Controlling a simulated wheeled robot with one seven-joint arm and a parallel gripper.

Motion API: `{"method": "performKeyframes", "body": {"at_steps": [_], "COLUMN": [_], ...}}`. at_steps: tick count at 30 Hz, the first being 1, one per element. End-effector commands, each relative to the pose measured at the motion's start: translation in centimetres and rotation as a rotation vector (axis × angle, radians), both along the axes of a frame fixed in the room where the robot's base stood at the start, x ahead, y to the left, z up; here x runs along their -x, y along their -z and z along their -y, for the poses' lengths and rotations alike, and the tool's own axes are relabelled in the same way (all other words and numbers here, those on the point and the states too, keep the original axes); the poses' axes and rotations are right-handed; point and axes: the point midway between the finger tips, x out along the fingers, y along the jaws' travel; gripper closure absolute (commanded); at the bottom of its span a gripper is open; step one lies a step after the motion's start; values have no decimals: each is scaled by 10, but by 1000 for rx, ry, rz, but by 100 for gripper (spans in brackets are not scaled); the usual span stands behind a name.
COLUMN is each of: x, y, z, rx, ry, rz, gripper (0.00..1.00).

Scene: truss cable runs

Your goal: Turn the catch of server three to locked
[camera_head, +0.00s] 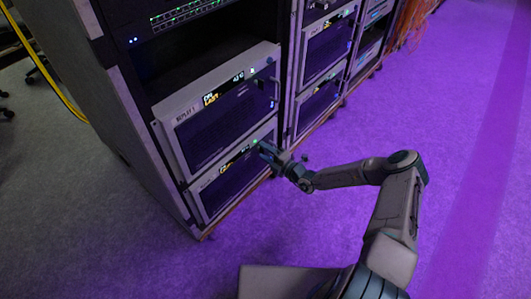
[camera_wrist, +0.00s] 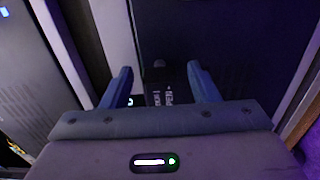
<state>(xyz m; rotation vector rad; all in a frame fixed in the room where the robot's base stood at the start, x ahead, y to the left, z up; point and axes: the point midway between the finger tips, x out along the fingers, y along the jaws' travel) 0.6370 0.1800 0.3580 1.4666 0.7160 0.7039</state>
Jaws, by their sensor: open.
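My gripper (camera_head: 266,149) is in front of the right side of the lower server (camera_head: 232,184) in the near rack. In the wrist view my gripper (camera_wrist: 161,78) is open, with its two blue fingers apart and nothing held. Between the fingers, a small dark knob-like part (camera_wrist: 160,64) shows on a dark front, perhaps the catch. Small white lettering (camera_wrist: 163,98) sits just below it, too small to read surely. I cannot tell how the catch is turned. No number that marks server three is readable.
Another server (camera_head: 220,118) with a lit display sits directly above. A second rack (camera_head: 325,60) stands to the right. A yellow cable (camera_head: 45,68) hangs at the left, and orange cables (camera_head: 410,20) hang at the back. The purple-lit floor (camera_head: 460,130) at the right is clear.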

Motion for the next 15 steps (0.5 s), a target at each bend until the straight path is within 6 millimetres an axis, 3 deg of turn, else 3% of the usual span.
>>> {"method": "performKeyframes", "body": {"at_steps": [7,15], "x": [10,47], "y": [-2,-3], "z": [14,62], "rx": [0,2], "ry": [2,3], "rz": [-1,-1], "gripper": [45,45]}}
